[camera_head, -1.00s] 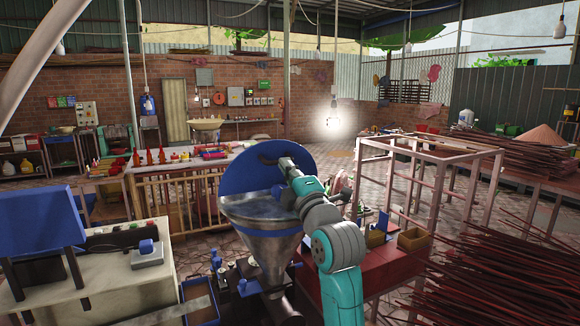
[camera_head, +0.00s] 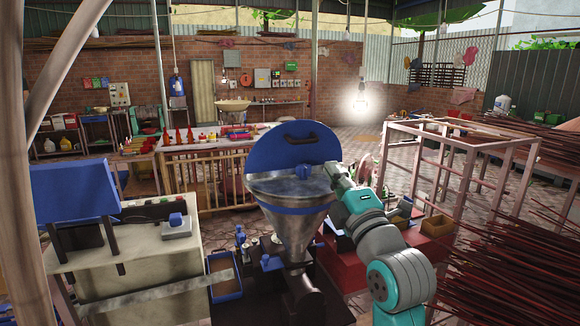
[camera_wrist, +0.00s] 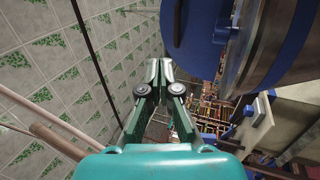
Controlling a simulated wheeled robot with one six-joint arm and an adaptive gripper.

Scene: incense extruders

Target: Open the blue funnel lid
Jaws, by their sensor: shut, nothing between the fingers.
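The blue round lid (camera_head: 294,146) stands upright at the back of the metal funnel's rim, with its dark curved handle (camera_head: 300,135) facing me. The funnel (camera_head: 292,215) is a silvery cone with a blue band, its mouth uncovered. My gripper (camera_head: 334,170) is at the right edge of the lid and funnel rim. In the wrist view my gripper (camera_wrist: 158,66) has its fingers together, with nothing seen between them. The lid (camera_wrist: 193,32) and the funnel's side (camera_wrist: 272,40) are to its right, apart from the fingertips.
A cream machine cabinet (camera_head: 160,250) with a blue hopper (camera_head: 75,190) stands left of the funnel. A pale red frame rack (camera_head: 455,165) and bundles of sticks (camera_head: 510,240) are at the right. A red table (camera_head: 345,270) stands behind my arm.

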